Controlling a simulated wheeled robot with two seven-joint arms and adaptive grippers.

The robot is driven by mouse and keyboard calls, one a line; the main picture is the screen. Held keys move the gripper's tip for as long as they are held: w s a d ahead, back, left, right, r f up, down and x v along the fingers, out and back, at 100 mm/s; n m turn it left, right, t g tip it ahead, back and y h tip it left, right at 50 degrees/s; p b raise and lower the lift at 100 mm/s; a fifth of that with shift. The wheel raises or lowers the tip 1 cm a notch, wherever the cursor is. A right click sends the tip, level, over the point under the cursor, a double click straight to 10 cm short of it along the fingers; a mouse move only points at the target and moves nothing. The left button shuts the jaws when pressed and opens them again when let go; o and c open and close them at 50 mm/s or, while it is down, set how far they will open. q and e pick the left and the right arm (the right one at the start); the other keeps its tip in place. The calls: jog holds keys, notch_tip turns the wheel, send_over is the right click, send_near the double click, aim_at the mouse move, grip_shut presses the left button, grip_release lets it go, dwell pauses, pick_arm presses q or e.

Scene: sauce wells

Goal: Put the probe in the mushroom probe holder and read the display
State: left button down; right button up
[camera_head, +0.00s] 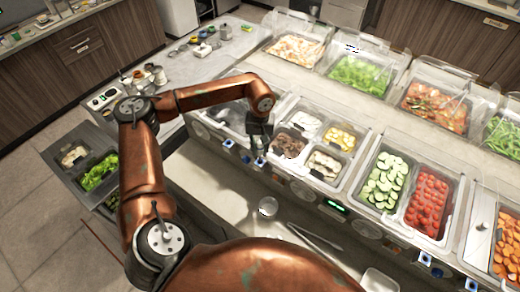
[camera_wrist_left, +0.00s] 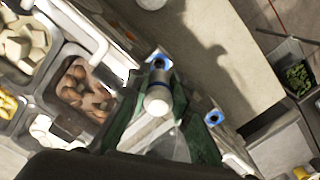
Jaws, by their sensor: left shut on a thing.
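My left gripper (camera_head: 258,142) is shut on the probe, just in front of the well with brown mushroom-like slices (camera_head: 288,146). In the left wrist view the probe (camera_wrist_left: 157,100) shows as a white, rounded handle between dark green fingers (camera_wrist_left: 155,125). Its tip is hidden. A blue-rimmed holder (camera_wrist_left: 158,60) lies right beyond the handle; I cannot tell whether the probe is inside it. Another blue holder (camera_wrist_left: 214,117) is to the right. The brown slices (camera_wrist_left: 85,90) lie left of the handle. A small green-lit display (camera_head: 335,206) is on the counter front. My right gripper is not in view.
A small round dish (camera_head: 268,206) and tongs (camera_head: 315,236) lie on the front ledge. Green leaves (camera_head: 100,172) are in a tray at left. The ledge between is mostly bare.

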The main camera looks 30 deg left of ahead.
aim_at(260, 156)
pick_arm(q)
jog(key=shift+f+b, duration=0.75)
jog(key=shift+f, duration=0.2)
jog(key=shift+f+b, duration=1.05)
jog(key=shift+f, duration=0.5)
dwell(0.4)
dwell(0.8)
dwell(1.6)
jog(key=shift+r, duration=0.1)
dwell(0.5)
jog(key=shift+r+p, duration=1.75)
jog(key=shift+r, duration=1.95)
jog(key=shift+d, duration=0.1)
